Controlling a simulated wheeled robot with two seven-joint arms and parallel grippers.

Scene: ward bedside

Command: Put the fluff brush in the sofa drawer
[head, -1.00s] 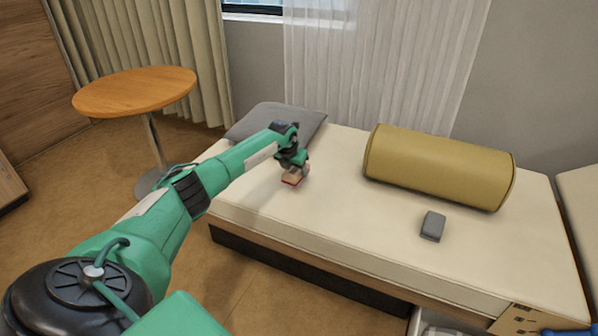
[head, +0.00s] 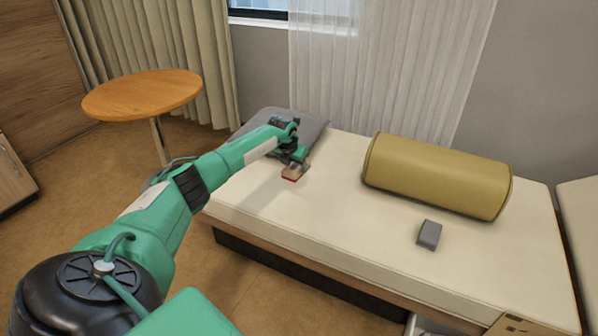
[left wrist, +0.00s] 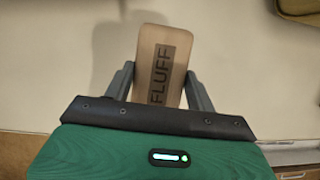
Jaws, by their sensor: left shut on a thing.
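The fluff brush (left wrist: 166,48) has a wooden back marked FLUFF, seen in the left wrist view between my left gripper's fingers. My left gripper (head: 294,164) is shut on it. In the head view the brush (head: 292,174) shows a reddish lower edge and appears to be held a little above the cream sofa top (head: 325,220), near the grey pillow. The sofa drawer (head: 417,326) shows only as a pale sliver at the bottom edge; most of it is out of view. My right gripper is not in view.
A mustard bolster (head: 437,175) and a small grey box-like object (head: 429,235) lie on the sofa to the right. A grey pillow (head: 312,127) lies behind my gripper. A round wooden table (head: 142,92) stands left. The sofa's front middle is clear.

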